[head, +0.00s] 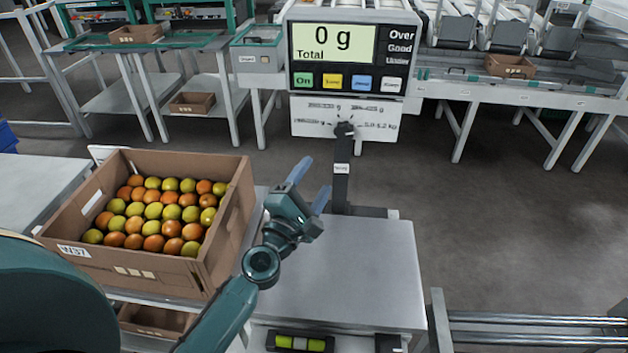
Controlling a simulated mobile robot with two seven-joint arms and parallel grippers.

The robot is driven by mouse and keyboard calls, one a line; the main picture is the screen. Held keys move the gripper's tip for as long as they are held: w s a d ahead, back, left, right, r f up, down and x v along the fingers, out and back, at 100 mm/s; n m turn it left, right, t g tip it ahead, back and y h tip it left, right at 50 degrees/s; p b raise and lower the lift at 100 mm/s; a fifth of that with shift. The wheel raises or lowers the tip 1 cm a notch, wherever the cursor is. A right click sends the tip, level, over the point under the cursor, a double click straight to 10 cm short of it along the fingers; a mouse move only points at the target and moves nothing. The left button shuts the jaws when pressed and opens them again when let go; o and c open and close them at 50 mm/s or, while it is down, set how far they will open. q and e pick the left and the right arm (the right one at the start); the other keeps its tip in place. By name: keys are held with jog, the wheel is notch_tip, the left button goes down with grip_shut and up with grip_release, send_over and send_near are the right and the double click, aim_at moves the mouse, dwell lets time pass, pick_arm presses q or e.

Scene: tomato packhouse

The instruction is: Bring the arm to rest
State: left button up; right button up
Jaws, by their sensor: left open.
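My left arm reaches in from the lower left. Its gripper (311,183) is open and empty, with the two blue fingers apart and pointing up and away. It hovers over the back left part of the bare metal scale plate (360,270), near the scale's post. The scale display (333,45) reads 0 g. A cardboard crate (228,235) full of red, orange and green tomatoes stands just left of the gripper, apart from its fingers. My right gripper does not show.
A roller conveyor (530,330) runs at the lower right. An empty box (155,320) sits on a shelf below the crate. Tables with small boxes (510,66) stand behind. A grey table (40,185) is at the left. The floor at right is clear.

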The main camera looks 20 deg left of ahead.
pick_arm(q)
jog(key=s+d+f+m+g+p, duration=0.2)
jog(key=s+f+m+g, duration=0.1)
jog(key=s+m, duration=0.4)
jog(key=s+d+f+m+g+h+p, duration=0.1)
jog(key=s+d+f+m+g+p, duration=0.1)
jog(key=s+f+m, duration=0.4)
jog(key=s+d+f+m+g+h+p, duration=0.1)
jog(key=s+f+m+g, duration=0.3)
jog(key=s+m, duration=0.4)
jog(key=d+f+m+p, duration=0.1)
jog(key=m, duration=0.3)
jog(key=shift+s+d+m+g, duration=0.15)
jog(key=shift+s+m+g, duration=0.15)
jog(key=shift+s, duration=0.05)
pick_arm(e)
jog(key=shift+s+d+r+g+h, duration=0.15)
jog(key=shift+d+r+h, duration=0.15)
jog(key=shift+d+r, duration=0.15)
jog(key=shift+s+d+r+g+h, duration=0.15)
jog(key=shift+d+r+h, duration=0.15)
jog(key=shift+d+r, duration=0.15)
pick_arm(q)
jog(key=shift+c, duration=0.4)
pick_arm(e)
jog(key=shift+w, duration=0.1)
